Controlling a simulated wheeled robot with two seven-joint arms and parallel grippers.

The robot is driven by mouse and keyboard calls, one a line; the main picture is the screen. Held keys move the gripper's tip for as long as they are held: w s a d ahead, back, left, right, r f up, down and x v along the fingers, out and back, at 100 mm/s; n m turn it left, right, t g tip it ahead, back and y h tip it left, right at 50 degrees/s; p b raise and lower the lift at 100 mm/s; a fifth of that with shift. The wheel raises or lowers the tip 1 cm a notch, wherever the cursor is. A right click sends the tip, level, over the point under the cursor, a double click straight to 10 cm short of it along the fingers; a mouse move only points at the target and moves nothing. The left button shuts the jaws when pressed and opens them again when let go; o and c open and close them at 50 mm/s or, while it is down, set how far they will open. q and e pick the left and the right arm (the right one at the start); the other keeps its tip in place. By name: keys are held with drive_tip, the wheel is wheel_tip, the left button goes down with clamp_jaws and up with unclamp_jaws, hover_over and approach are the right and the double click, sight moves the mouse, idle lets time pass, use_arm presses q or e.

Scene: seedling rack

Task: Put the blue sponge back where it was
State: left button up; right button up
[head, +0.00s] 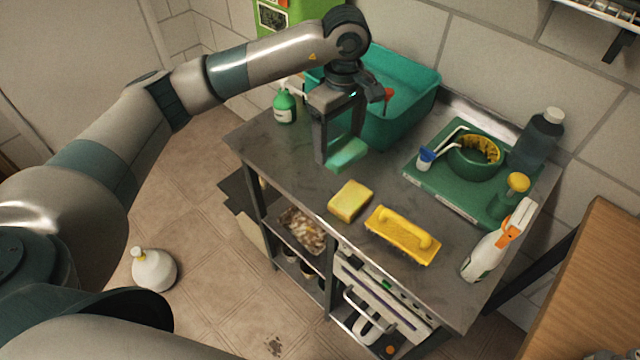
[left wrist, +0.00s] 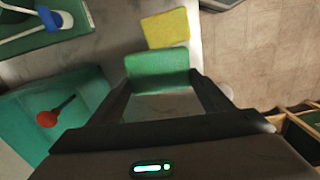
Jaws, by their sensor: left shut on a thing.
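No plainly blue sponge shows; the sponge at my left gripper (head: 340,143) looks teal-green. This teal-green sponge (head: 346,156) is between the fingertips, low over the metal worktop (head: 290,155), and I cannot tell whether it touches the top. The left wrist view shows the same sponge (left wrist: 157,68) between the two fingers, with the gripper shut on it. A yellow sponge (head: 350,201) lies on the worktop just in front of it, and also shows in the left wrist view (left wrist: 166,29). My right gripper is not in view.
A teal basin (head: 413,110) stands behind the gripper, with a green soap bottle (head: 285,106) to its left. A yellow brush (head: 402,235) and a white spray bottle (head: 497,243) are in front right. A green tray (head: 430,188) holds a bowl (head: 472,165).

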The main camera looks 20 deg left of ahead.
sight(348, 152)
use_arm(q)
drive_tip(key=s+d+r+m+b, duration=0.1)
drive_tip(key=s+d+m, duration=0.1)
drive_tip(key=d, duration=0.4)
drive_tip(key=shift+d+r+m, duration=0.15)
drive_tip(key=shift+d+m, duration=0.2)
drive_tip(key=shift+m, duration=0.55)
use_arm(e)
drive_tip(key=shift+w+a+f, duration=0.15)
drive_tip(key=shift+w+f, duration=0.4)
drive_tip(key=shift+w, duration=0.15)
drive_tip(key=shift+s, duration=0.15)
use_arm(q)
drive_tip(key=shift+a, duration=0.15)
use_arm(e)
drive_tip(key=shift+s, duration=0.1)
